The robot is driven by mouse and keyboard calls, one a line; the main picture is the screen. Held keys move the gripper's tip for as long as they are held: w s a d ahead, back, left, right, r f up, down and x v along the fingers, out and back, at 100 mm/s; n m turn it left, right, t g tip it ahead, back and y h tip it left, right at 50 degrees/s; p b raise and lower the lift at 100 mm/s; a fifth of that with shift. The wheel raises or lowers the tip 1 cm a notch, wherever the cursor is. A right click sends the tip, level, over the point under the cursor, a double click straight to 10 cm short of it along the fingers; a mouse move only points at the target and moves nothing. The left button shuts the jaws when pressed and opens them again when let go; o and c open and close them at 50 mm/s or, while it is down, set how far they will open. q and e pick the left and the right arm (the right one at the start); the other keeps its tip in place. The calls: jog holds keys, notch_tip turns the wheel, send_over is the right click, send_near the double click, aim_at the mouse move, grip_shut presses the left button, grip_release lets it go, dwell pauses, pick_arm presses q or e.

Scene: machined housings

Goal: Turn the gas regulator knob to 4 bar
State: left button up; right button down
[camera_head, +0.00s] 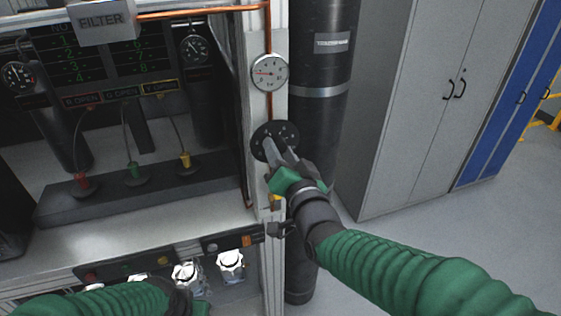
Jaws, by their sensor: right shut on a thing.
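The regulator knob (275,141) is a round black dial with pale markings on the white frame post. My right gripper (270,150) reaches up to it from below right and is shut on the knob, hiding part of its face. A round white pressure gauge (270,73) sits above the knob on the copper pipe. Its reddish needle seems to point left; the exact reading is too small to tell. My left arm's green sleeve and dark wrist show at the bottom left, but the left gripper itself is not in view.
A tall black gas cylinder (317,100) stands close behind and right of the knob. A grey cabinet (410,120) is farther right. Red, green and yellow connectors stand on the dark bench block (140,185). Open floor (430,220) lies at the right.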

jog(key=shift+m+b, duration=5.4)
jog(key=shift+m, duration=0.2)
jog(key=shift+r, duration=0.1)
jog(key=c, duration=1.3)
grip_release()
jog(key=o, duration=0.4)
jog(key=shift+w+a+f, duration=0.15)
jog(key=shift+w+f, duration=0.05)
jog(key=shift+w, duration=0.1)
jog(key=shift+s+r, duration=0.1)
